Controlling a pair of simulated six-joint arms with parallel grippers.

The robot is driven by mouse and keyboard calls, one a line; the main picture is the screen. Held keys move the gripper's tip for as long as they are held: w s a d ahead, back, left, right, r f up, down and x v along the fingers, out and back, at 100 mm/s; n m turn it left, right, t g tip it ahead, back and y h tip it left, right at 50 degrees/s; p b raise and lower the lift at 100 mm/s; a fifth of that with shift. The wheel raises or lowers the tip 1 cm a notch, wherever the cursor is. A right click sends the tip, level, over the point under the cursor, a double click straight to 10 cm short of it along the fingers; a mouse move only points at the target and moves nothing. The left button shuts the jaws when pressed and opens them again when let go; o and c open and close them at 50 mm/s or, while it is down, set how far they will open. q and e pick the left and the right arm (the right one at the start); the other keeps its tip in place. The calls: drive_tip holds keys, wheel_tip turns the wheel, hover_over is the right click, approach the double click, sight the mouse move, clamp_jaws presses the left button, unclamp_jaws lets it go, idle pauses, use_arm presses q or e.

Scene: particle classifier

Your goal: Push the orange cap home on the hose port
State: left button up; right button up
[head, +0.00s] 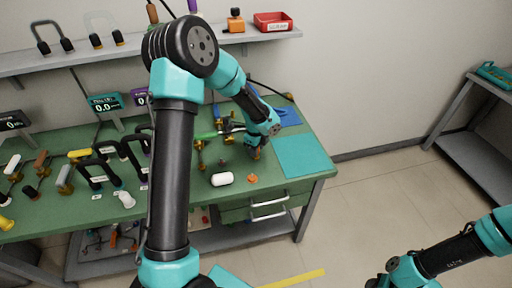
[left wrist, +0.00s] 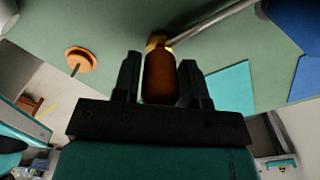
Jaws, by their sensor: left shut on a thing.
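My left gripper (head: 257,152) points down over the right part of the green bench. My right gripper is out of view; only part of that arm shows.
A small orange disc with a pin (head: 252,178) lies on the bench (head: 185,198), beside a white cylinder (head: 222,179). A teal mat (head: 303,155) and a blue cloth (head: 288,116) lie to the right. Gauges and padlock-like items crowd the left.

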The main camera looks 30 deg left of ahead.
use_arm(q)
drive_tip(key=shift+f, duration=1)
drive_tip(key=o, duration=1)
drive_tip(key=shift+r, duration=0.1)
wheel_tip(320, 180, up, 17)
idle(0.9)
